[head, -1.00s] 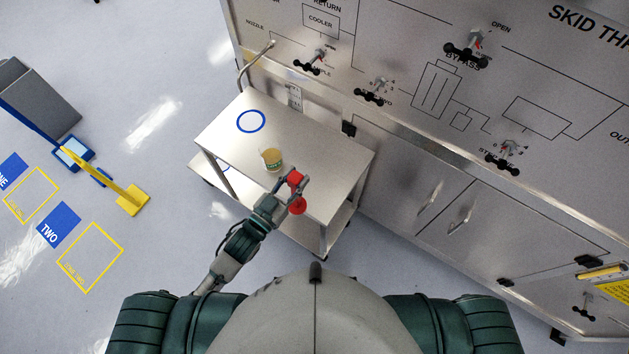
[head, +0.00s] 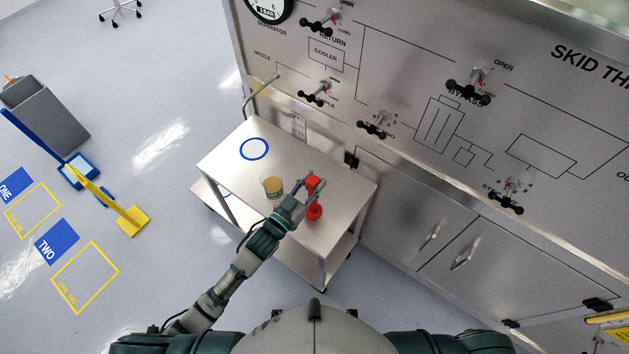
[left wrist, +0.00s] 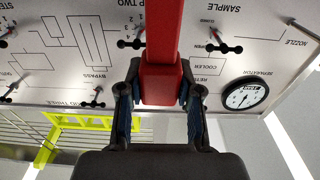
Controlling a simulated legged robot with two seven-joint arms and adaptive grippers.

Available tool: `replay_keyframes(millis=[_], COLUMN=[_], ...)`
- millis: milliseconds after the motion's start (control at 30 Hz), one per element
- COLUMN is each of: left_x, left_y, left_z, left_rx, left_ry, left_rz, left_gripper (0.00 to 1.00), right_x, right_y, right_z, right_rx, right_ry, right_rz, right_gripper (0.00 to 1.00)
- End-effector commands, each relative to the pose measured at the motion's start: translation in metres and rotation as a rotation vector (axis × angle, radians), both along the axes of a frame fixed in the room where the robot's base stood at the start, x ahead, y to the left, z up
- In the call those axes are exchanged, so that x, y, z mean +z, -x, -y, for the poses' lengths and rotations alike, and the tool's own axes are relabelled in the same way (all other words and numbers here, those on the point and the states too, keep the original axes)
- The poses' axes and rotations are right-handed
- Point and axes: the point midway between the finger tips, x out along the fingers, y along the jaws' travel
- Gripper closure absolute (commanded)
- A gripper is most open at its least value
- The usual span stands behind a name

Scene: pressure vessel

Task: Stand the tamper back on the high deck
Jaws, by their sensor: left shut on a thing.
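The red tamper (head: 314,212) is in my left gripper (head: 308,188). In the head view its red grip and round foot show on either side of the fingers. In the left wrist view the fingers close on both sides of its red bar (left wrist: 161,82); its ends are cut off or hidden there. The high deck (head: 329,238) is the steel top of a cart. The tamper shows over the right part of this deck; whether its foot touches cannot be told. My right gripper is out of view.
A cup with yellowish contents (head: 272,187) stands on the deck just left of my left gripper. A blue ring (head: 254,149) marks the deck's far left and is empty. A panel with black valve handles (head: 468,92) rises behind the cart.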

Motion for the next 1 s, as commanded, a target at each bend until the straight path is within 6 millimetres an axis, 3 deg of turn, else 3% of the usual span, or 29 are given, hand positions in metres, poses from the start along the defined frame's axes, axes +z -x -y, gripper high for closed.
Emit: replay_keyframes(millis=[100,233,500,667,867,900,967,1000], left_x=[0.0,-0.002,-0.035,-0.037,-0.039,-0.04,-0.04,-0.04], left_y=[-0.018,-0.026,-0.026,-0.026,-0.026,-0.026,-0.026,-0.026], left_z=[0.003,0.002,0.005,0.007,0.006,0.005,0.005,0.005], left_rx=[0.0,0.001,0.001,0.0,0.0,0.0,0.0,0.0], left_ry=[0.003,0.005,0.003,0.002,0.003,0.001,0.001,0.001], left_rz=[0.004,0.002,0.0,0.003,0.002,-0.001,-0.001,-0.001], left_gripper=[1.0,1.0,1.0,1.0,1.0,0.56,0.41,0.41], right_x=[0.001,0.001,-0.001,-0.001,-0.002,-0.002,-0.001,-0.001], right_y=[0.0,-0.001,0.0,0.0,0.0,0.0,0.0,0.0], right_z=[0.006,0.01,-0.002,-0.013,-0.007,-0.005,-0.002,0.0], right_rx=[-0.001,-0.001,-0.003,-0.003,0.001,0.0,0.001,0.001], right_ry=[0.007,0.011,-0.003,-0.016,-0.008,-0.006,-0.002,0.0], right_rz=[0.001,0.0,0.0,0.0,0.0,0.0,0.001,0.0], right_gripper=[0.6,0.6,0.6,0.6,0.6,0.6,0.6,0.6])
